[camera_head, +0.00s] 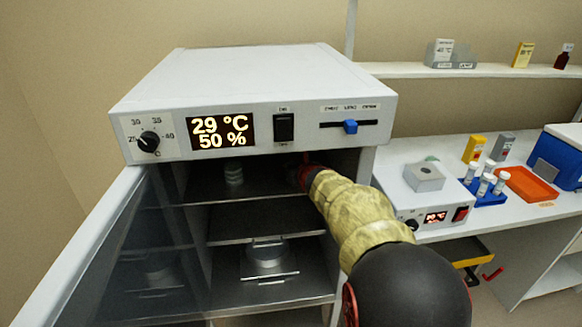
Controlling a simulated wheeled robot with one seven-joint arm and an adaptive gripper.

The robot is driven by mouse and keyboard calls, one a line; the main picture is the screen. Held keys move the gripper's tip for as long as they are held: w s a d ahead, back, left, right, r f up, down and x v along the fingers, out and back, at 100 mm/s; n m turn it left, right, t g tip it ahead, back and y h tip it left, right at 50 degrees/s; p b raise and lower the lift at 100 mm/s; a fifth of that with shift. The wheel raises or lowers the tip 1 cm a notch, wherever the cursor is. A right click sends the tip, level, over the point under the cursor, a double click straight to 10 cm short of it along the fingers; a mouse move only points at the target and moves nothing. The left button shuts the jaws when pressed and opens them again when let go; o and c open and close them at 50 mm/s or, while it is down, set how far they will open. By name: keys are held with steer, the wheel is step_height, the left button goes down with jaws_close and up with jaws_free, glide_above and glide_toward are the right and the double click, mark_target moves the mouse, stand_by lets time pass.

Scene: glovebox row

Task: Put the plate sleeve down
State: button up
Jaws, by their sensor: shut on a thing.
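My gripper (298,174) reaches into the upper part of an open incubator (258,88), above the right side of its top shelf (262,186). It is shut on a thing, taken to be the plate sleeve. The fingertips and the held thing are dark and mostly hidden by shadow and my arm, so I cannot tell if it touches the shelf. A small stack of clear round dishes (233,174) stands on the top shelf to the left of my gripper.
The glass door (140,255) stands open at the left. A middle shelf (265,222) looks bare; a lower shelf holds a round dish (267,254). At the right, a bench carries a small heater box (425,190), a blue tube rack (484,192) and an orange tray (526,184).

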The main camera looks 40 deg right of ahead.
steer(key=shift+f, duration=0.15)
steer(key=o, duration=1.3)
steer(key=shift+o, duration=0.8)
steer(key=shift+r, duration=0.3)
steer(key=p+v, duration=0.2)
steer(key=v, duration=0.5)
steer(key=shift+s+a, duration=0.1)
steer(key=shift+s, duration=0.15)
